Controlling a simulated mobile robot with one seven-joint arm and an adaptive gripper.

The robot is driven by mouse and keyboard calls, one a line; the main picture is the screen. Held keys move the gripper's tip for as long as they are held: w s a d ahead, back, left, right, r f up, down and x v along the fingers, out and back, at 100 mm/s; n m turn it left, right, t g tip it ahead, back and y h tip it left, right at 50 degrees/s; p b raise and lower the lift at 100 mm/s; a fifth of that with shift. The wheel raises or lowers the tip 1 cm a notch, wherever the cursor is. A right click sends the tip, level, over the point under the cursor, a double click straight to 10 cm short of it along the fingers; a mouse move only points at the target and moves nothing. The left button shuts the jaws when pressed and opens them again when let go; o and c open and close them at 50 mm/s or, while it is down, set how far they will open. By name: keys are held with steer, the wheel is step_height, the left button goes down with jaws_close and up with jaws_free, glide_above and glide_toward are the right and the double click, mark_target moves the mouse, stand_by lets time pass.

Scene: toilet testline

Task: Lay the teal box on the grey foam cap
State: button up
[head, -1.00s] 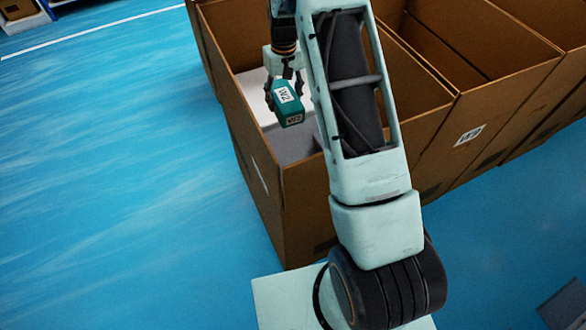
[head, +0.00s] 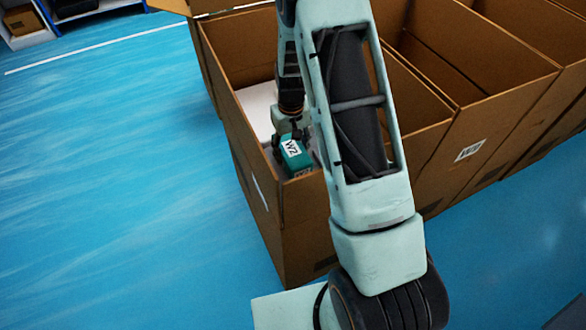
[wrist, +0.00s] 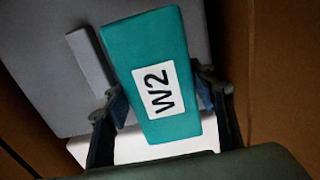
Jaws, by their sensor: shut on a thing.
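The teal box (head: 292,157) has a white W2 label and is held in my gripper (head: 291,138), inside the near end of an open cardboard carton. In the wrist view the teal box (wrist: 150,50) lies between the two fingers of my gripper (wrist: 163,112), label facing the camera. The grey foam cap (wrist: 45,75) shows behind and left of the box, with a raised pale grey block (wrist: 91,62). In the head view the cap is mostly hidden by the carton wall, box and arm. I cannot tell whether the box touches the foam.
The carton's near left wall (head: 247,165) rises close beside the box. A white surface (head: 258,108) lies farther back inside the carton. More open cartons (head: 480,90) stand to the right. Blue floor (head: 110,170) is clear on the left, with shelving (head: 75,8) far back.

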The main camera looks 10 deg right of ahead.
mark_target(293, 154)
steer(key=s+f, duration=0.2)
steer(key=shift+a+f, duration=0.1)
steer(key=shift+f, duration=0.25)
steer(key=shift+s+f, duration=0.15)
steer(key=shift+f, duration=1.5)
steer(key=shift+f, duration=0.15)
steer(key=o, duration=1.5)
steer(key=shift+o, duration=0.2)
step_height(293, 154, up, 12)
steer(key=shift+r, duration=0.15)
